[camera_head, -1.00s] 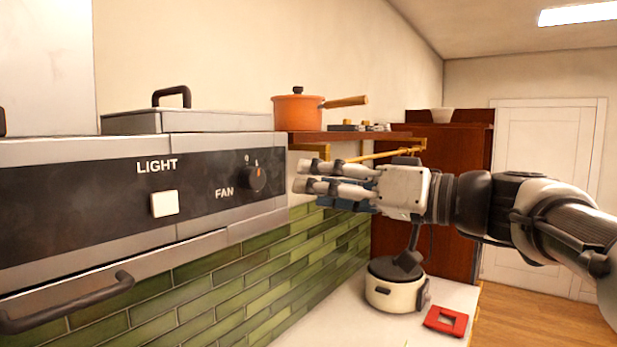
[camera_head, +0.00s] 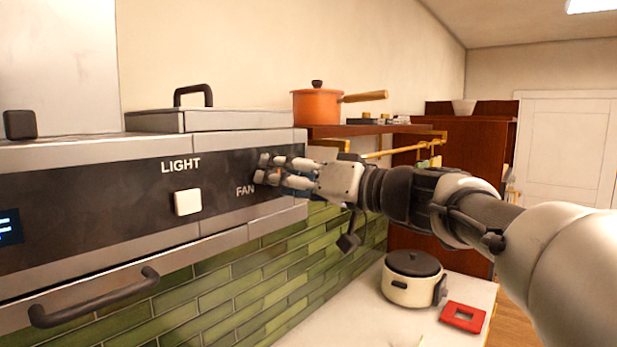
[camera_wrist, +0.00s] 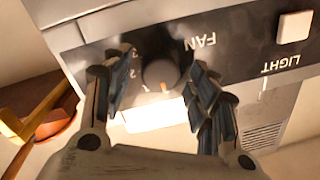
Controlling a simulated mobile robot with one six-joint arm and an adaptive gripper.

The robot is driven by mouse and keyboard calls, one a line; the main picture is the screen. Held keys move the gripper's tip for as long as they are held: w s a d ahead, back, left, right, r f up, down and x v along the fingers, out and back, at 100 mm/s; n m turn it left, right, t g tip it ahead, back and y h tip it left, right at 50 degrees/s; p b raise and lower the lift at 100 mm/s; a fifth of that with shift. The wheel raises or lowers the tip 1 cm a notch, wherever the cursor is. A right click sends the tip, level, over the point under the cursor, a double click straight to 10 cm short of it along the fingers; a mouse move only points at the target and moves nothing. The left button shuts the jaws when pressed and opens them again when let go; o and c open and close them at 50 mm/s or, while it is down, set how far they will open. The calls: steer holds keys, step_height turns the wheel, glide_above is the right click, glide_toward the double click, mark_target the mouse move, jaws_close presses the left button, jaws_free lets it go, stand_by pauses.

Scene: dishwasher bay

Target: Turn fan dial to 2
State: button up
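The fan dial (camera_wrist: 160,73) is a dark round knob on the black panel of the hood, beside the FAN label (camera_wrist: 203,41). In the wrist view an orange mark shows at its lower edge, close to the number 1; the numbers 2 and 3 run up its left side. My gripper (camera_wrist: 157,62) is open, with one finger on each side of the dial; I cannot tell whether either finger touches it. In the head view my gripper (camera_head: 263,168) is at the panel, right of the FAN label, and its fingers hide the dial.
A white light button (camera_head: 188,202) sits left of the dial. A hood handle (camera_head: 95,300) juts out below. An orange pot (camera_head: 316,106) stands on a shelf to the right. A rice cooker (camera_head: 411,281) and a red object (camera_head: 463,317) are on the counter below.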

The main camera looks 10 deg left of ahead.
steer(key=c, duration=1)
steer(key=shift+m+b, duration=0.3)
steer(key=shift+m, duration=0.1)
steer(key=shift+s+f+m+t+b, duration=0.1)
steer(key=shift+m+t+b, duration=0.4)
steer(key=shift+m, duration=3.95)
steer(key=shift+m+t+b, duration=0.3)
steer(key=shift+m+b, duration=0.3)
steer(key=shift+m, duration=3.85)
steer(key=o, duration=1.1)
steer(key=shift+c, duration=0.2)
